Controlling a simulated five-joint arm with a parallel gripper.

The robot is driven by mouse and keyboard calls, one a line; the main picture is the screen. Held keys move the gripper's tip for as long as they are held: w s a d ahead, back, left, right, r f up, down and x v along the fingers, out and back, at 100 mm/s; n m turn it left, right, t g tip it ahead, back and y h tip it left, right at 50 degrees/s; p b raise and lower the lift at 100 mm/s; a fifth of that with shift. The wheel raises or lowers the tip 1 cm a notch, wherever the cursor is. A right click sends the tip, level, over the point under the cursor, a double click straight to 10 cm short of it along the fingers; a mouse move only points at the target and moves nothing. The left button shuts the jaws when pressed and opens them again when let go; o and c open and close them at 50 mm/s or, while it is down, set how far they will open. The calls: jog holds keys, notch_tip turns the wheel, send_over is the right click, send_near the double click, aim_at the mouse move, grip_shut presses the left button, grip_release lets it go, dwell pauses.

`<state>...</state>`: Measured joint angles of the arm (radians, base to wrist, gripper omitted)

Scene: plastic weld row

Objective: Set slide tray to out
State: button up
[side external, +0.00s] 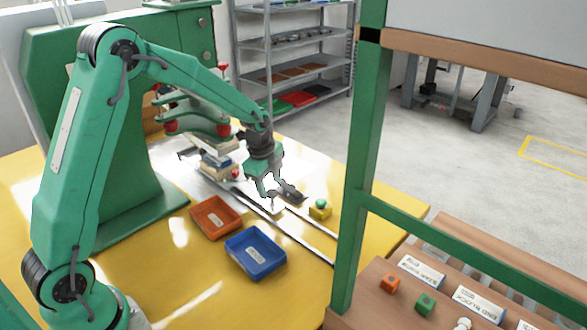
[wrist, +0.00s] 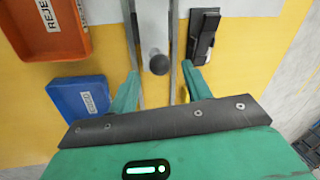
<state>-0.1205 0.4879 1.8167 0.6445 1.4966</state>
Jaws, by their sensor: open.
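The slide tray (wrist: 153,18) shows in the wrist view as a pale grey metal strip at the top, between two long rails (wrist: 174,50). A dark round knob (wrist: 158,63) stands at its near end. My gripper (wrist: 160,80) is open, with one finger on each side of the knob, apart from it in the picture. In the side view my gripper (side external: 268,192) points down over the rails (side external: 290,224), which run out from under the green press. Part of the tray is hidden there by my gripper and the press parts, and I cannot make out the knob.
A black latch-like part (wrist: 203,36) lies just right of the rails. A yellow block with a green button (side external: 320,211) stands beyond it. An orange bin (side external: 215,217) and a blue bin (side external: 256,254) sit left of the rails. A green post (side external: 357,180) stands in front.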

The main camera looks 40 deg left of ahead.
jog(key=shift+w+f, duration=0.25)
jog(key=shift+f, duration=0.95)
grip_shut()
